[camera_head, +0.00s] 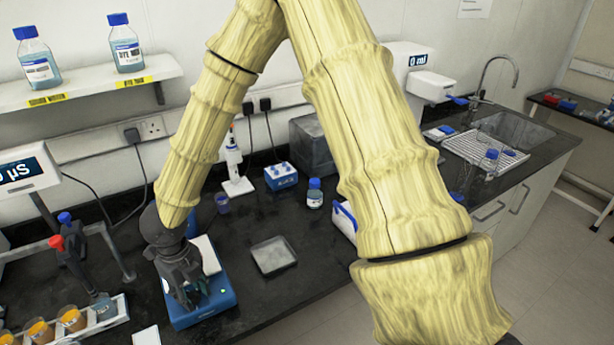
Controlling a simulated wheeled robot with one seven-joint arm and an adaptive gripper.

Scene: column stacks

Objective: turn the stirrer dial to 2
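The stirrer (206,306) is a blue, low box with a pale top plate, standing on the dark bench at the lower left. My gripper (194,300) is dark grey and points down over the stirrer's front part. Its fingers are at or just above the stirrer's front face. The dial and its number marks are hidden behind the gripper or too small to make out. I cannot tell whether the fingers touch the dial, or how far apart they are.
A small blue-capped bottle (314,194) and blue rack (281,176) stand behind.

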